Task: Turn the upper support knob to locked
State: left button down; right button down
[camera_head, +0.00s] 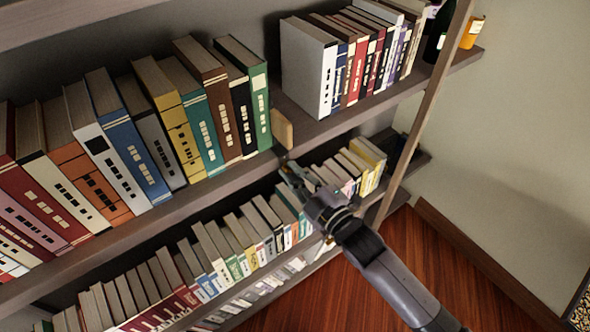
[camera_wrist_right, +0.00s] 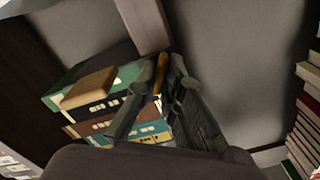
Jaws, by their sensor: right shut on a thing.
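My right gripper (camera_head: 288,165) reaches up to the front edge of the upper shelf, just below a tan wooden block. In the right wrist view its fingers (camera_wrist_right: 158,88) are closed around a small orange-brown piece, which looks like the support knob (camera_wrist_right: 161,73), beside the shelf board. The fingers hide much of the knob, and I cannot read its turn position. In the head view the knob is hidden or too small to make out. My left gripper is not in view.
The tan block (camera_head: 282,130) stands against the green end book (camera_head: 257,108) on the upper shelf (camera_head: 222,183); it also shows in the wrist view (camera_wrist_right: 88,88). A gap separates it from more books (camera_head: 310,68). Lower shelves hold many books. Wooden floor (camera_head: 440,265) is clear.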

jog(key=shift+m+p, duration=0.4)
jog(key=shift+m, duration=1.5)
jog(key=c, duration=1.7)
grip_release()
jog(key=shift+w, duration=0.1)
jog(key=v, duration=1.2)
jog(key=shift+f, duration=0.1)
